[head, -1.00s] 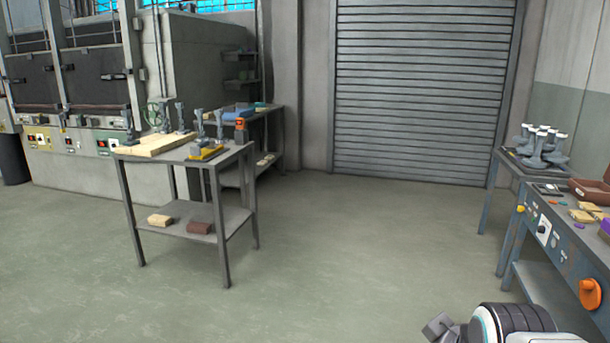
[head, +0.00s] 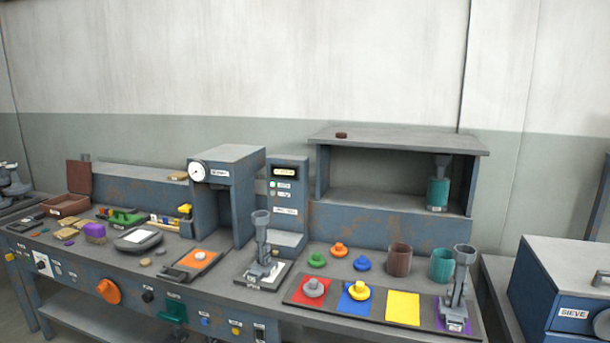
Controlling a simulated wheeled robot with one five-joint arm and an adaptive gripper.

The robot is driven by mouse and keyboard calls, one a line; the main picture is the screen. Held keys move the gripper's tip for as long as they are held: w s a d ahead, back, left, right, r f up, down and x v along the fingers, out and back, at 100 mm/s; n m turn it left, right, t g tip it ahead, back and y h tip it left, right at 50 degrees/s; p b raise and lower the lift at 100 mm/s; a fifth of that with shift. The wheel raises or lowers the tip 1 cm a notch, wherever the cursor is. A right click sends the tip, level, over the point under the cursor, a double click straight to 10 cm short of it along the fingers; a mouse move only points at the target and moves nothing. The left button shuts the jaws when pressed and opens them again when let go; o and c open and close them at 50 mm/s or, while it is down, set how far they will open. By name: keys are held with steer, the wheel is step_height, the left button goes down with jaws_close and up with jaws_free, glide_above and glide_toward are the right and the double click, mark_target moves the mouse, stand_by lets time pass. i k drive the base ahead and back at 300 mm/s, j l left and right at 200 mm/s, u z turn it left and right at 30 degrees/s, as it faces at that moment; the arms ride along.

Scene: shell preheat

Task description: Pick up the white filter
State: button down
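I cannot pick out the white filter with certainty. A small pale knobbed piece (head: 199,255) sits on an orange square on the bench, left of centre. A flat white patch (head: 138,236) lies on a grey rounded device further left.
The long workbench (head: 140,285) is crowded. Green, orange and blue knobbed pieces (head: 362,263) stand near brown and teal cups (head: 442,265). Upright grey tools (head: 457,290) stand on it. A shelf unit (head: 395,145) is behind. A blue sieve box (head: 565,285) is at the right.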

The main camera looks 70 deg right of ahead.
mark_target(200, 257)
steer(key=z, duration=2.35)
